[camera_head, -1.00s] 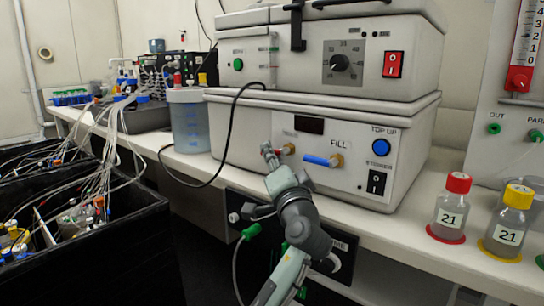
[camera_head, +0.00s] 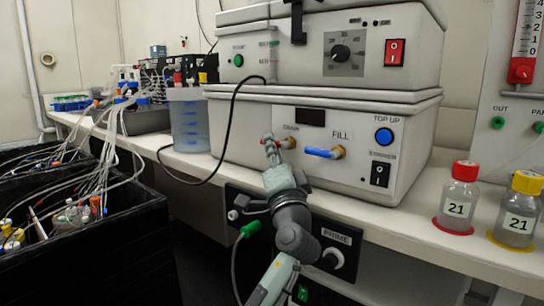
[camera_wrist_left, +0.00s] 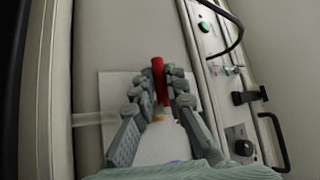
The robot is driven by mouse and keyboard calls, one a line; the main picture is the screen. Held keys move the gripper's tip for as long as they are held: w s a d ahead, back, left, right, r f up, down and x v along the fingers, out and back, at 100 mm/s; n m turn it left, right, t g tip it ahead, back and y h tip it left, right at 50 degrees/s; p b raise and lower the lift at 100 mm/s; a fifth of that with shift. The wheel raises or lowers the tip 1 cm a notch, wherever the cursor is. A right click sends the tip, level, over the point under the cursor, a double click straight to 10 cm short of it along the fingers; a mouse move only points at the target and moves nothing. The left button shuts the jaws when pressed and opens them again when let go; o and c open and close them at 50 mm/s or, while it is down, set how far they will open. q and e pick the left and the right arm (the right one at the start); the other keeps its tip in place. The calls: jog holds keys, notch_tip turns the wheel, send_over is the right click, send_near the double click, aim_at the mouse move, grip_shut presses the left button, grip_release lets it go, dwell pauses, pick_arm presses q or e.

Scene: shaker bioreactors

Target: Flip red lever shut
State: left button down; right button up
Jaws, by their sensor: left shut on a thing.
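The red lever (camera_wrist_left: 158,82) sits at the drain valve on the front of the lower grey machine. In the left wrist view it stands up between the fingers of my left gripper (camera_wrist_left: 159,92), which are shut on it. In the head view my left gripper (camera_head: 268,145) is in front of the drain valve (camera_head: 289,142) and hides most of the lever. The exact angle of the lever is hard to tell. My right gripper is not in view.
A blue fill lever (camera_head: 319,152) is just right of the drain valve. A black cable (camera_head: 238,105) hangs to the left. A blue-tinted container (camera_head: 190,125) stands left of the machine. Bottles with red (camera_head: 459,198) and yellow (camera_head: 518,210) caps stand at the right.

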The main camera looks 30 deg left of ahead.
pick_arm(q)
jog(key=c, duration=1.6)
grip_release()
jog(key=shift+o, duration=0.2)
jog(key=v, duration=1.2)
